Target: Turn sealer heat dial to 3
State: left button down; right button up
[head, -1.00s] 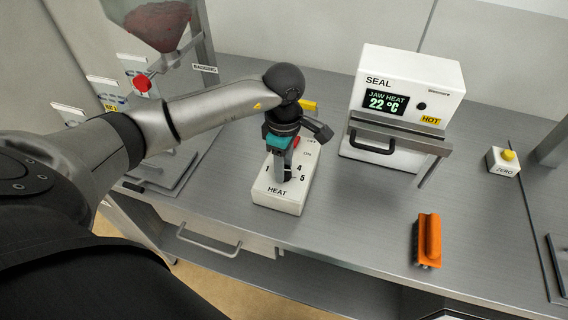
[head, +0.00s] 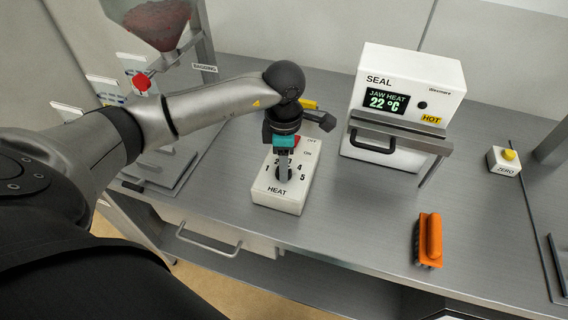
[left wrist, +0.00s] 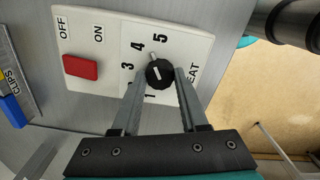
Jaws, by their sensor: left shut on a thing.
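The sealer heat dial is a black knob (left wrist: 160,74) on a white control box (head: 290,200) marked HEAT, with numbers 1 to 5 around it. My left gripper (head: 284,177) points down at the dial from above. In the left wrist view its two fingers stand on either side of the knob, shut on it. The 2 is partly hidden by a finger. A red switch (left wrist: 81,67) marked OFF and ON sits on the same box. My right gripper is out of view.
The white SEAL machine (head: 405,105) stands behind right, reading JAW HEAT 22 °C, with a protruding bar handle. An orange brush-like tool (head: 429,240) lies at the front right. A ZERO box with a yellow button (head: 508,155) is farther right. Counter between them is clear.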

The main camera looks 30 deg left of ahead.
pick_arm(q)
jog(key=n, duration=0.5)
jog(key=shift+n, duration=0.3)
jog(key=n, duration=0.5)
jog(key=shift+n, duration=0.4)
jog(key=shift+r, duration=0.1)
jog(key=shift+c, duration=2.2)
grip_release()
notch_tip(320, 180, up, 15)
jog(key=shift+p, duration=0.3)
